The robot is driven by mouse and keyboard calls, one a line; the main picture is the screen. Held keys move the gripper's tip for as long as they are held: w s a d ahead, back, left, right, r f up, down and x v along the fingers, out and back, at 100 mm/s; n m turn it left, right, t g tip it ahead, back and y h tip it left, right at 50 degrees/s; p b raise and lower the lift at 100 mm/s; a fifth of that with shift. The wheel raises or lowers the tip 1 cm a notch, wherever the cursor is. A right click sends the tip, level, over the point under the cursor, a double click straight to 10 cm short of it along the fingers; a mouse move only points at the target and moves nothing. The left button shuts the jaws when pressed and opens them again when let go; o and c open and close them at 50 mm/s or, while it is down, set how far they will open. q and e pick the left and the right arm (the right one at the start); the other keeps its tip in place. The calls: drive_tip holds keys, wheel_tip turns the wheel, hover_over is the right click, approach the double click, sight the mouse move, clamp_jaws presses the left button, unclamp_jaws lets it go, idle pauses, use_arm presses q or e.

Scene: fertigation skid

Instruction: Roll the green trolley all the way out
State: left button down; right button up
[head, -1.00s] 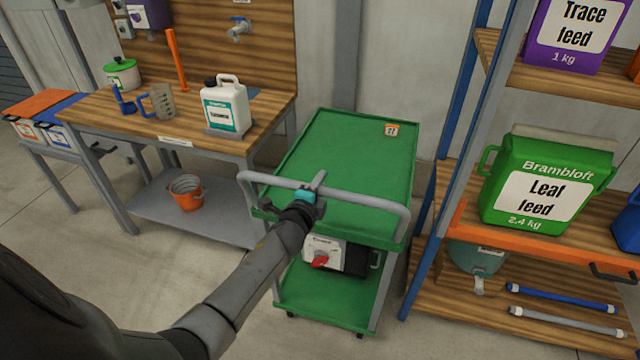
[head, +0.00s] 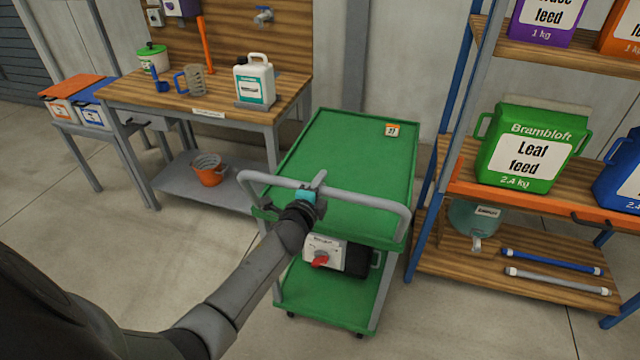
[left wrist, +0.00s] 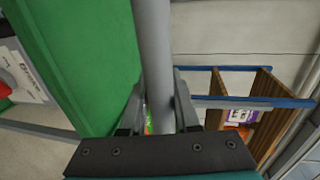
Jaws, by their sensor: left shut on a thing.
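The green trolley (head: 345,160) stands between the workbench and the shelf rack, its grey push handle (head: 370,200) facing me. My left gripper (head: 318,186) is shut on the handle bar near its middle. In the left wrist view the grey bar (left wrist: 155,60) runs between the two fingers of my left gripper (left wrist: 158,105), with the green trolley top (left wrist: 85,60) beside it. A white and black unit with a red knob (head: 325,254) sits on the lower shelf. My right gripper is not in view.
The workbench (head: 160,97) on the left holds a white jug (head: 254,82), a measuring jug and a green-lidded pot. An orange bucket (head: 208,170) is on its lower shelf. The shelf rack (head: 540,203) stands close on the right. Open floor (head: 170,250) lies front left.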

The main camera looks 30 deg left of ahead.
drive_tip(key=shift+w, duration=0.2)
use_arm(q)
drive_tip(key=c, duration=0.7)
unclamp_jaws()
drive_tip(key=shift+w, duration=0.15)
drive_tip(key=shift+o, duration=0.2)
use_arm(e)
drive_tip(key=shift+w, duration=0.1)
use_arm(q)
drive_tip(key=p+v, duration=0.1)
drive_tip(key=v, duration=1.4)
drive_tip(key=shift+p, duration=0.4)
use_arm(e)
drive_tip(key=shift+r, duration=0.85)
